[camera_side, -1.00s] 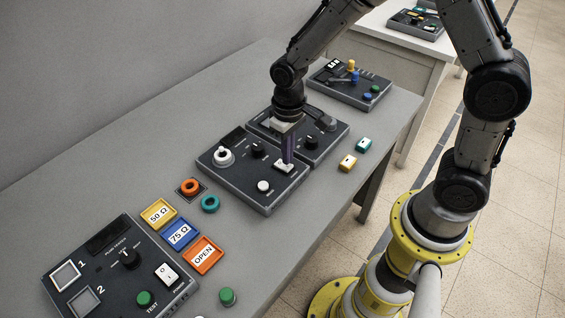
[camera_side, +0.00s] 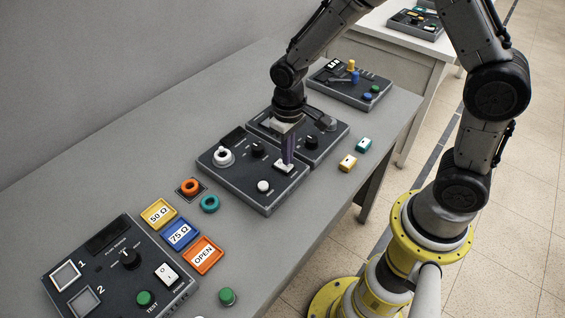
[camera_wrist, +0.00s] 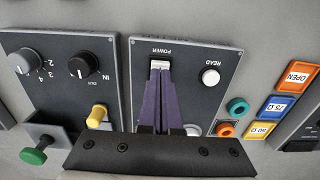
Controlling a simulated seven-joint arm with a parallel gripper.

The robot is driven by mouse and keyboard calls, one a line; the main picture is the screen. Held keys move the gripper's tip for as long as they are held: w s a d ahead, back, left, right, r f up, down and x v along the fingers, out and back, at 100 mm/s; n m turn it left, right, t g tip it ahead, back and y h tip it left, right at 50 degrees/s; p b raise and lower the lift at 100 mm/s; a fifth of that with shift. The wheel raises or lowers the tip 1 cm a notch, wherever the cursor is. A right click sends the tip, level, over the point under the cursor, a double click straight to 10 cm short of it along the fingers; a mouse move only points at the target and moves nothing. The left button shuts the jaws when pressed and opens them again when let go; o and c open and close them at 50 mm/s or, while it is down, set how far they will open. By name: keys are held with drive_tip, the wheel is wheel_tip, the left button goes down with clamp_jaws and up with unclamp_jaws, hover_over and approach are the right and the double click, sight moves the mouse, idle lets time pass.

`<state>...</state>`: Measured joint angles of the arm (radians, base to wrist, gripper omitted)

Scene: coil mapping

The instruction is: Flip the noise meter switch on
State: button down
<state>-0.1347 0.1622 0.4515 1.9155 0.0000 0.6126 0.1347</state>
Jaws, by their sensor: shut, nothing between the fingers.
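The noise meter appears to be the dark panel (camera_side: 237,182) in the middle of the bench, also in the wrist view (camera_wrist: 212,108). Its white power switch (camera_wrist: 160,64) sits under the POWER label, and it shows in the side view (camera_side: 284,168). My gripper (camera_wrist: 160,74) is shut and empty, with its purple fingers together. The fingertips (camera_side: 288,162) point down at the switch and seem to touch it or hover just above it. They cover part of it, so I cannot tell which way it is tilted.
A white READ button (camera_wrist: 210,77) and a white knob (camera_side: 223,155) are on the same panel. A second dark panel (camera_wrist: 62,78) adjoins it. Orange (camera_side: 189,187) and teal (camera_side: 210,203) rings lie nearby. Another panel (camera_side: 105,265) stands at the front left.

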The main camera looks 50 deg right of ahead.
drive_tip(key=shift+f, duration=0.85)
idle(0.4)
drive_tip(key=shift+r, duration=3.55)
drive_tip(key=s+d+r+t, duration=0.2)
drive_tip(key=s+r, duration=0.1)
drive_tip(key=r, duration=0.4)
drive_tip(key=s+d+r+t, duration=0.1)
drive_tip(key=s+r+t, duration=0.15)
drive_tip(key=r, duration=0.45)
drive_tip(key=s+d+t, duration=0.1)
drive_tip(key=s, duration=1.1)
drive_tip(key=shift+s+d, duration=0.35)
drive_tip(key=shift+s, duration=0.05)
drive_tip(key=shift+r, duration=0.15)
